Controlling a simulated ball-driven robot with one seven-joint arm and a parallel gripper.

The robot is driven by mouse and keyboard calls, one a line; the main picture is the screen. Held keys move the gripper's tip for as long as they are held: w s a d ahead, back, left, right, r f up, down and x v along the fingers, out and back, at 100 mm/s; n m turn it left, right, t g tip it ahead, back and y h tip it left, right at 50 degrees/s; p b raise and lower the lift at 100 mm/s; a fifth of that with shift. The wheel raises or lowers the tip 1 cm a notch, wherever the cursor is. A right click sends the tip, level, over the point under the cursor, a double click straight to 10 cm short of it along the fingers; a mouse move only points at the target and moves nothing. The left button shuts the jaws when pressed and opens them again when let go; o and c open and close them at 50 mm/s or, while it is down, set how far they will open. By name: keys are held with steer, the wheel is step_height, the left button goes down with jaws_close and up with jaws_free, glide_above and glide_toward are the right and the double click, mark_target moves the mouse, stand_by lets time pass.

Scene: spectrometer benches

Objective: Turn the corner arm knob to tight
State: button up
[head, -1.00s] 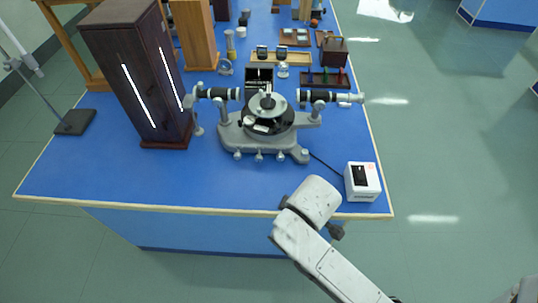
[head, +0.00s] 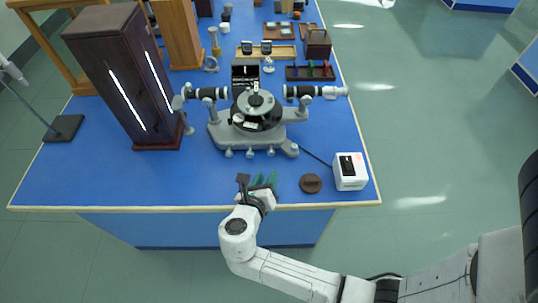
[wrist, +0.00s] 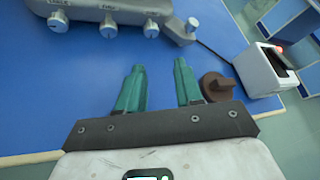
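The spectrometer (head: 256,118) stands on the blue bench, with several small silver knobs along its front base. The knob at its front right corner (head: 294,149) also shows at the top of the wrist view (wrist: 190,25); I take it as the corner arm knob. I cannot read whether it is tight. My gripper (head: 265,178) is over the front edge of the bench, in front of the spectrometer and apart from it. In the wrist view its two teal fingers (wrist: 158,68) are spread with nothing between them, pointing toward the knobs.
A brown round piece (head: 311,183) lies right of my gripper, close to the right finger in the wrist view. A white box (head: 350,171) with a cable stands at the front right corner. A tall dark cabinet (head: 135,85) stands left. Bare blue bench lies before the spectrometer.

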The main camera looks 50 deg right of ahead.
mark_target(270, 154)
steer(key=n, duration=0.1)
steer(key=w+a+n+h, duration=0.1)
steer(key=n, duration=0.1)
steer(key=shift+t, duration=0.4)
steer(key=shift+w+a+n, duration=0.1)
steer(key=shift+n, duration=0.5)
steer(key=shift+w+d, duration=0.1)
steer(key=shift+d, duration=0.1)
steer(key=x, duration=1)
steer(key=shift+d+r, duration=0.15)
steer(key=shift+c, duration=0.3)
jaws_close()
